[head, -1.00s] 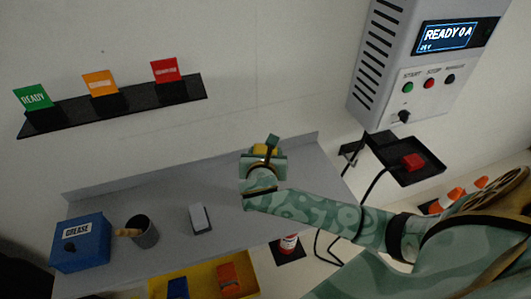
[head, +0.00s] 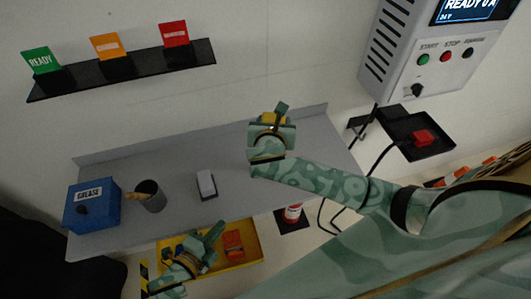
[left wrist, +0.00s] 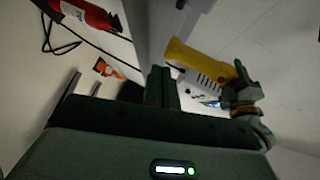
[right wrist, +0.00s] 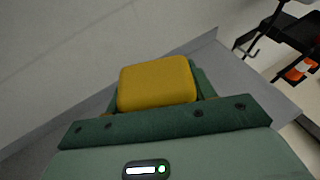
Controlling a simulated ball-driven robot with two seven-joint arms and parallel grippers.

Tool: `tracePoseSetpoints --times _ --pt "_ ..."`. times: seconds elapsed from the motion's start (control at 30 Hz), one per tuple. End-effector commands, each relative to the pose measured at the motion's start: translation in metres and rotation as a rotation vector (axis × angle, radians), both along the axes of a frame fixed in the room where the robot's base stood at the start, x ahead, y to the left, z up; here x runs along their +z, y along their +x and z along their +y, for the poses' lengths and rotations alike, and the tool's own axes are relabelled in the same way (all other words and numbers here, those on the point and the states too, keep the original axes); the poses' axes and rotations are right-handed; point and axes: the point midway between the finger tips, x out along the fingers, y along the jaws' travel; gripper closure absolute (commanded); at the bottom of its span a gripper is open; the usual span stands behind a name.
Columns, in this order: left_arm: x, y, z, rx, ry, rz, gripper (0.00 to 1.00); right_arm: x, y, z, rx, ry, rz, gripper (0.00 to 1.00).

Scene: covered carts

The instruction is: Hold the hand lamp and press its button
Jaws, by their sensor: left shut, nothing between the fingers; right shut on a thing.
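The hand lamp has a yellow body (right wrist: 157,84) that fills the middle of the right wrist view. It is small and partly covered in the head view (head: 268,119). My left gripper (head: 214,236) is shut and empty over the yellow tray, apart from the lamp. Its closed fingers (left wrist: 160,84) point toward the lamp's side.
The grey bench (head: 120,175) carries a blue grease box (head: 91,212), a dark cup (head: 152,197) and a grey-white block (head: 206,184). A yellow tray (head: 255,256) lies at its front. A sign shelf (head: 125,70) and control box (head: 405,50) are on the wall.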

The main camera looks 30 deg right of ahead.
Motion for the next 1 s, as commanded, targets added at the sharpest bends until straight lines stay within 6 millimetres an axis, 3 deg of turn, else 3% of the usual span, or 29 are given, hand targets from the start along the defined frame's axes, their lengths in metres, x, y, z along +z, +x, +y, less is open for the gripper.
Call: tracePoseSetpoints --times 0.03,0.1,0.2,0.3,0.43,0.77,1.0 --pt "0.031 0.006 -0.018 -0.064 -0.046 -0.084 1.00 0.000 0.000 0.000 0.000 0.000 0.000 0.82" --pt "0.066 0.007 -0.038 -0.138 -0.109 -0.176 1.00 0.000 0.000 0.000 -0.001 0.000 0.000 0.82" --pt "0.104 0.004 -0.056 -0.218 -0.178 -0.273 1.00 0.000 0.000 0.000 -0.001 0.000 0.000 0.82" --pt "0.126 -0.001 -0.065 -0.266 -0.218 -0.329 1.00 0.000 0.000 0.000 -0.001 0.000 0.000 0.82" --pt "0.135 -0.002 -0.069 -0.285 -0.237 -0.353 1.00 0.000 0.000 0.000 -0.001 0.000 0.000 0.82" --pt "0.135 -0.002 -0.071 -0.283 -0.237 -0.351 1.00 0.000 0.000 0.000 -0.001 -0.001 -0.001 0.82" --pt "0.138 0.007 -0.102 -0.283 -0.236 -0.352 1.00 0.000 0.000 0.000 -0.001 -0.001 -0.001 0.82"
